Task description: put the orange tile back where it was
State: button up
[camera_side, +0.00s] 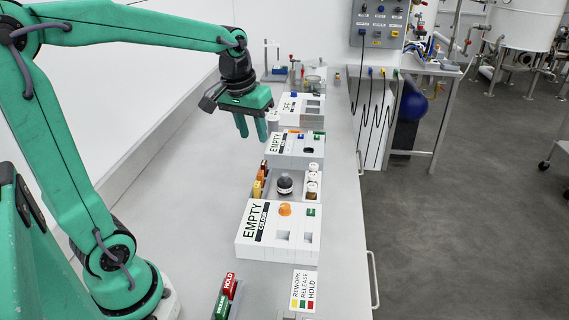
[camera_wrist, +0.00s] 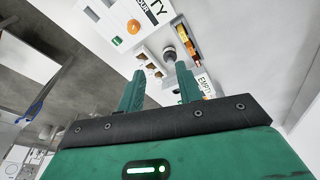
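My gripper (camera_side: 252,137) is open and empty, above the bench and left of the middle EMPTY box (camera_side: 284,148) in the side view. Its two fingers stand apart in the wrist view (camera_wrist: 159,70) with nothing between them. Small upright yellow and orange tiles (camera_side: 258,186) stand in a row beside a dark round knob (camera_side: 284,184), between the middle box and the near EMPTY COLOUR box (camera_side: 262,232). In the wrist view the row of orange and yellow tiles (camera_wrist: 187,44) shows beyond the fingertips.
The near box has an orange dome (camera_side: 285,209) and square openings. White-capped bottles (camera_side: 313,181) stand right of the knob. An OFF box (camera_side: 302,107) stands farther back. The bench's left side is clear.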

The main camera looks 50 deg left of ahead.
jog(key=s+d+m+t, duration=0.3)
jog(key=s+d, duration=0.5)
jog(key=s, duration=0.5)
jog(key=shift+f+m+h, duration=0.3)
jog(key=shift+f+m, duration=0.05)
jog(key=shift+m, duration=0.55)
